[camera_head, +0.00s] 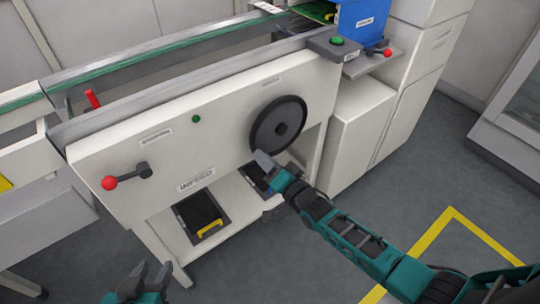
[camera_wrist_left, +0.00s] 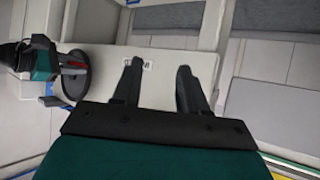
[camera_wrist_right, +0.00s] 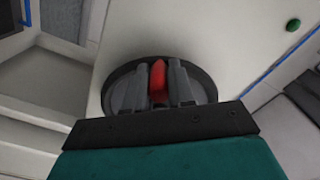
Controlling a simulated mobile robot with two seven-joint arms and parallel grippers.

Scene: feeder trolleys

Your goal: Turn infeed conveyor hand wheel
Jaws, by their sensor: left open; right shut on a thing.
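The hand wheel (camera_head: 279,121) is a dark round disc on the front of the white infeed conveyor panel (camera_head: 225,115). It also shows in the right wrist view (camera_wrist_right: 112,92) and at the left of the left wrist view (camera_wrist_left: 74,90). My right gripper (camera_head: 264,160) is at the wheel's lower edge. In the right wrist view its fingers are shut on the wheel's red handle (camera_wrist_right: 158,78). The handle is hidden in the head view. My left gripper (camera_head: 142,280) is open and empty, low in front of the panel and apart from it; its spread fingers show in the left wrist view (camera_wrist_left: 158,85).
A red-knobbed lever (camera_head: 110,183) sticks out at the panel's left. A green button (camera_head: 196,119) sits between lever and wheel. Below are openings, one with a yellow handle (camera_head: 210,229). Another red knob (camera_head: 388,53) is at upper right. The floor at right is clear.

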